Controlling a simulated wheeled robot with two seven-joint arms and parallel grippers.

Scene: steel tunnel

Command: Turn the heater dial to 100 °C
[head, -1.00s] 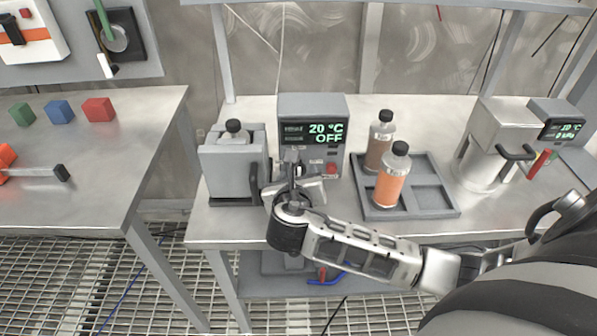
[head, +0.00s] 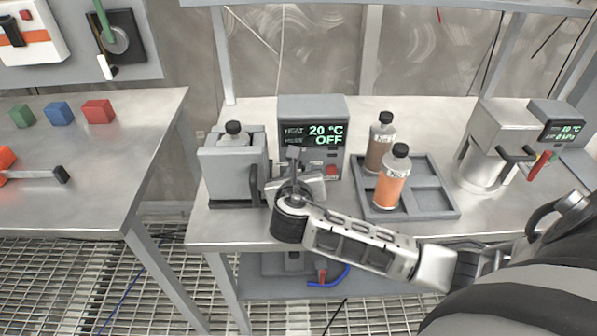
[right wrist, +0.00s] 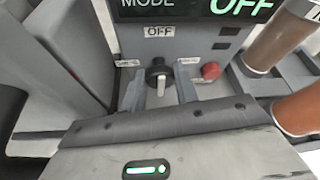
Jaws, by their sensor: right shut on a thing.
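The heater box (head: 311,102) stands on the right-hand bench. Its display (head: 314,133) reads 20 °C and OFF. In the right wrist view the dial (right wrist: 158,72) is a small black knob with a pale bar on its near side, under a label reading OFF. My right gripper (head: 294,160) is at the front of the heater and hides the dial in the head view. In the right wrist view the fingers of this gripper (right wrist: 160,90) stand on either side of the dial and are shut on it. My left gripper is not in view.
A red button (right wrist: 210,71) sits just right of the dial. A grey lidded unit (head: 228,168) stands close left of the heater. A grey tray (head: 432,190) with a brown bottle (head: 379,148) and an orange bottle (head: 391,184) is to the right.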

